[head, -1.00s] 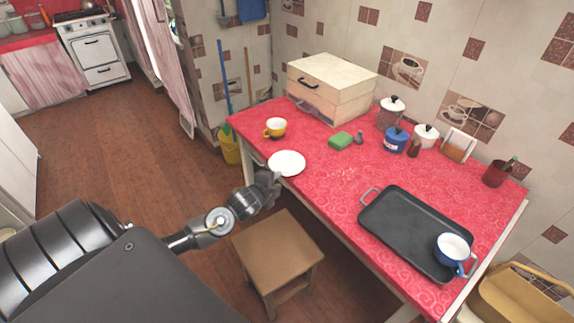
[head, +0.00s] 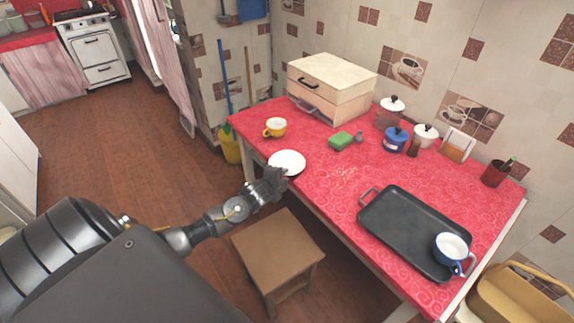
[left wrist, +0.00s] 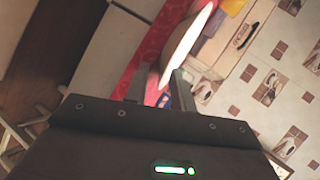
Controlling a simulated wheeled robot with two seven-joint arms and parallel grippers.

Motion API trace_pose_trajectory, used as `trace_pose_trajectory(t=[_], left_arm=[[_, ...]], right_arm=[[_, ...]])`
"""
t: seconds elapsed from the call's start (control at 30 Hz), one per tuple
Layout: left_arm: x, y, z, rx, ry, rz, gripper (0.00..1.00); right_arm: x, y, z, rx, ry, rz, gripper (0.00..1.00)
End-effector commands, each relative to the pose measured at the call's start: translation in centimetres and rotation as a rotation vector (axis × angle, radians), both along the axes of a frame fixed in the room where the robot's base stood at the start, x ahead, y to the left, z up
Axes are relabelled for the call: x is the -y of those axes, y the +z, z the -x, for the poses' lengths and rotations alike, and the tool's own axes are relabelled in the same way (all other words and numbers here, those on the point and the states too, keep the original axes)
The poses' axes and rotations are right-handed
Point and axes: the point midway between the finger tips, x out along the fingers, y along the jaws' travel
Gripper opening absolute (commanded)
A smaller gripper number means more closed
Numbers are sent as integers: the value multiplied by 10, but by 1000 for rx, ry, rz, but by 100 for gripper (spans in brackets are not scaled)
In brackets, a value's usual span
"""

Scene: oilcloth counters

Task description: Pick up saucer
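The white saucer (head: 287,161) lies on the red counter near its left front edge. My left gripper (head: 278,177) is at the saucer's near rim and hides a little of it. In the left wrist view the saucer (left wrist: 194,29) shows nearly edge-on, its rim reaching in between the two fingers of the left gripper (left wrist: 160,88). The fingers are apart, with a gap visible beside the rim, so the gripper looks open. Whether either finger touches the saucer I cannot tell. My right gripper is not in view.
A black tray (head: 400,225) with a blue cup (head: 452,250) is at the right. A wooden stool (head: 278,254) stands below my left forearm, before the counter (head: 330,190).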

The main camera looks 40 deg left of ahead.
Motion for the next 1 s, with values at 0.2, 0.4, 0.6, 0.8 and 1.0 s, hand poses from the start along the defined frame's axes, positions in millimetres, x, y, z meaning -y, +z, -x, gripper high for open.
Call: trace_pose_trajectory(t=[0.2, 0.4, 0.6, 0.8, 1.0], left_arm=[[0, 0, 0, 0, 0, 0, 0], [0, 1, 0, 1, 0, 0, 0], [0, 2, 0, 1, 0, 0, 0], [-1, 17, -1, 4, 1, 1, 0], [-3, 55, 20, 3, -3, -2, 0]], right_arm=[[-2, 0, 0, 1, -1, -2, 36], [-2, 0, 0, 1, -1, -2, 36], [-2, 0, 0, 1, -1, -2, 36], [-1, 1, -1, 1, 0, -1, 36], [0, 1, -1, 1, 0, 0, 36]])
